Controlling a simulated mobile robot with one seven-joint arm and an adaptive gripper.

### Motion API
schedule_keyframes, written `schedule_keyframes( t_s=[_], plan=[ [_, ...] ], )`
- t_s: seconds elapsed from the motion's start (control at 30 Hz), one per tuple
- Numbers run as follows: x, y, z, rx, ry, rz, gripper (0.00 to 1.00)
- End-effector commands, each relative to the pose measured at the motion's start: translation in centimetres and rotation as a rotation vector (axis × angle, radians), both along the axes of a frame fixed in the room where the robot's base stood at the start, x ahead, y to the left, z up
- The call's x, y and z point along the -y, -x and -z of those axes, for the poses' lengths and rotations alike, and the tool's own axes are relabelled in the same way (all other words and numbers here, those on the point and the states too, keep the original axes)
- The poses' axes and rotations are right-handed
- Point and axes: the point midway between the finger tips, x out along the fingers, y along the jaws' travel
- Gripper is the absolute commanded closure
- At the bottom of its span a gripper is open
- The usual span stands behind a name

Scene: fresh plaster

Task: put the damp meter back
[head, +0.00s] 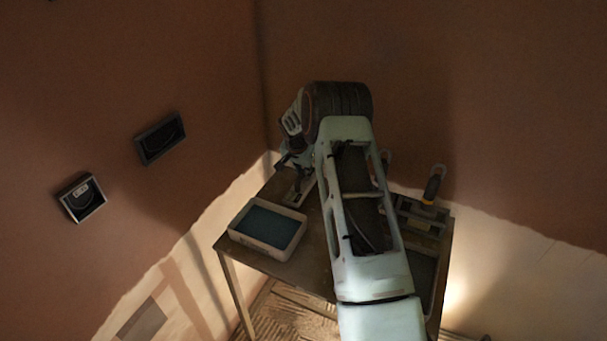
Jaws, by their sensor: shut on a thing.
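My gripper (291,160) is at the back left of the small wooden table (312,262), pointing down beside my arm's wrist. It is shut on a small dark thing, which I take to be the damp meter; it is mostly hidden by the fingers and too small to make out. Below the gripper, a pale narrow holder or frame (299,194) lies on the table top. I cannot tell whether the held thing touches it.
A pale tray with a dark blue-grey inside (239,237) is at the table's front left. On the right is a rack (417,216) with an orange and black handled tool (433,186) upright. My arm hides the table's middle. Two wall boxes (82,197) (161,138) are on the left wall.

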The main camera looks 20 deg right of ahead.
Motion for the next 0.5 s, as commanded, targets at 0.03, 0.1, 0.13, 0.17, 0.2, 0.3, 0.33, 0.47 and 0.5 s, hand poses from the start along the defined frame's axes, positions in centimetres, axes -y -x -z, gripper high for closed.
schedule_keyframes(
  t_s=[0.03, 0.1, 0.13, 0.17, 0.2, 0.3, 0.33, 0.47, 0.5],
  plan=[
    [0.01, -0.07, 0.04, 0.002, 0.001, 0.000, 1.00],
    [0.00, -0.06, 0.10, 0.002, 0.001, 0.000, 1.00],
    [0.00, -0.06, 0.13, 0.002, 0.001, 0.000, 1.00],
    [0.00, -0.06, 0.15, 0.002, 0.001, 0.000, 1.00],
    [0.01, -0.07, 0.17, 0.002, 0.001, 0.000, 1.00],
    [0.01, -0.06, 0.16, 0.001, 0.000, 0.000, 1.00],
    [0.01, -0.06, 0.15, 0.001, 0.000, 0.000, 1.00],
    [0.02, -0.05, 0.13, 0.001, 0.000, 0.000, 1.00],
    [0.02, -0.04, 0.13, 0.001, 0.000, 0.000, 0.86]
  ],
)
